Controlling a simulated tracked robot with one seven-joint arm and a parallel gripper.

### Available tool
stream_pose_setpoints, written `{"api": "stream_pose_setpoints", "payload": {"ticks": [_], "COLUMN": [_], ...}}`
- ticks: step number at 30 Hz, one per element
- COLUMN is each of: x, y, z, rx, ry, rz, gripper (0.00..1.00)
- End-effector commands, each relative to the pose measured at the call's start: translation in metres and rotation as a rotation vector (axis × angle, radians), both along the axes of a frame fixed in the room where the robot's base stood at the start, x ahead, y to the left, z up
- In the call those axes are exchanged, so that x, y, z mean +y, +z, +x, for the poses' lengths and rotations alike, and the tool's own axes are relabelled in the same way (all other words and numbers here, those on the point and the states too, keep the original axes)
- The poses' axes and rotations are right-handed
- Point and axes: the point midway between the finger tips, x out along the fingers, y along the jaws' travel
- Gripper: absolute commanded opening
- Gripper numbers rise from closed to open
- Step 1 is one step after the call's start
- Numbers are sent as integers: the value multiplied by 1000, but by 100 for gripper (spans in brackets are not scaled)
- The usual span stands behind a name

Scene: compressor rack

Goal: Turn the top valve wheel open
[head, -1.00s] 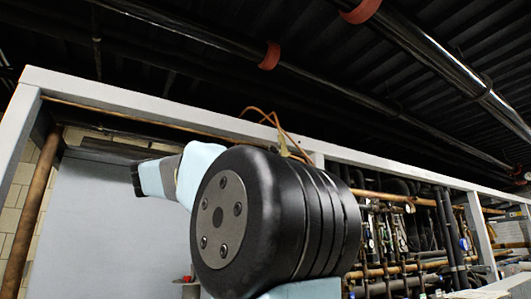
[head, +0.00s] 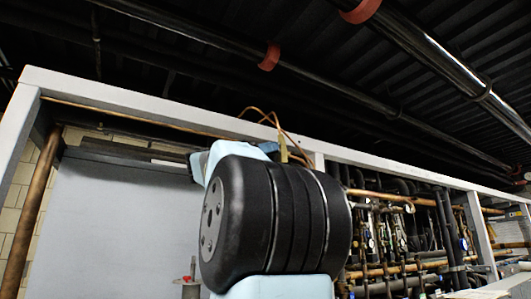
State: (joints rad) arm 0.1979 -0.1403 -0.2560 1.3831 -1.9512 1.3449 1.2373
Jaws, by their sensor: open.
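No valve wheel can be made out for certain. A small grey fitting with a red part and a thin upright stem (head: 189,281) shows low in the head view, just left of my arm; I cannot tell whether it belongs to a valve. My own arm, with its large black joint and pale blue links, fills the middle of the view and hides what lies behind it. My gripper is not in view.
A white frame beam (head: 135,105) runs across above my arm. A grey panel (head: 115,215) stands behind on the left, beside a copper pipe (head: 33,210). Thin copper tubes (head: 268,118) rise over the beam. Dense pipework (head: 385,235) fills the right. Dark pipes (head: 205,35) hang overhead.

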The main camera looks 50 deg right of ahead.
Motion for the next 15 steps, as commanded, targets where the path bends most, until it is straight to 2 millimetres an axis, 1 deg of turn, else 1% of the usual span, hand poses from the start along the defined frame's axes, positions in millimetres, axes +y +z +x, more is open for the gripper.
{"api": "stream_pose_setpoints", "payload": {"ticks": [4,11,15], "x": [-4,-4,-4], "y": [1,1,1], "z": [-1,-1,-1], "rx": [1,1,1], "ry": [0,0,0], "rz": [0,0,0], "gripper": [59,58,45]}}
